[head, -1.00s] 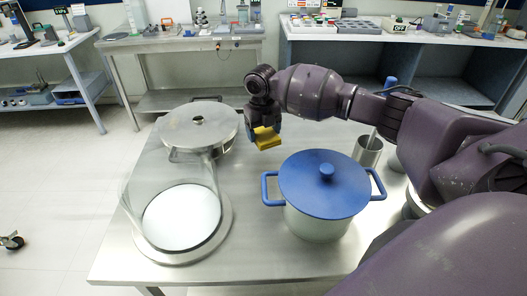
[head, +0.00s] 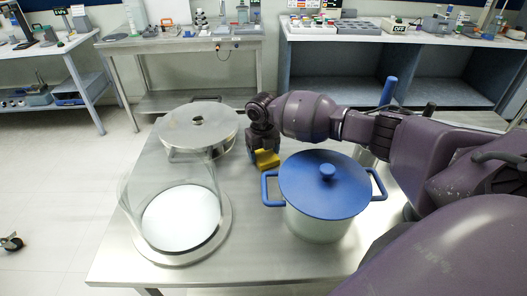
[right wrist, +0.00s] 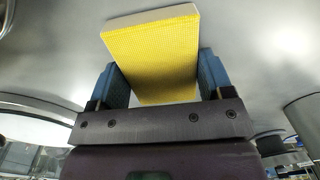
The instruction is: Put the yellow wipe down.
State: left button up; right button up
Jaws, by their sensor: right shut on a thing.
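The yellow wipe (head: 267,160) is a small block-like pad, held between the fingers of my right gripper (head: 263,153). In the right wrist view the wipe (right wrist: 155,58) sits between the two blue fingers, with a pale layer along its far edge. My right gripper (right wrist: 160,85) is shut on it. The wipe is low over the steel table (head: 255,235), between the steel pot and the blue-lidded pot. I cannot tell whether it touches the table. My left gripper is not in view.
A blue-lidded pot (head: 325,185) stands just right of the wipe. A steel pot with a lid (head: 198,128) stands to the left, and a clear glass cylinder on a round base (head: 182,217) nearer. The table front between them is clear. Benches with equipment stand behind.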

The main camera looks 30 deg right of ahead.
aim_at(262, 154)
jog(key=o, duration=1)
jog(key=shift+c, duration=0.2)
notch_tip(262, 154, up, 12)
jog(key=shift+a, duration=0.3)
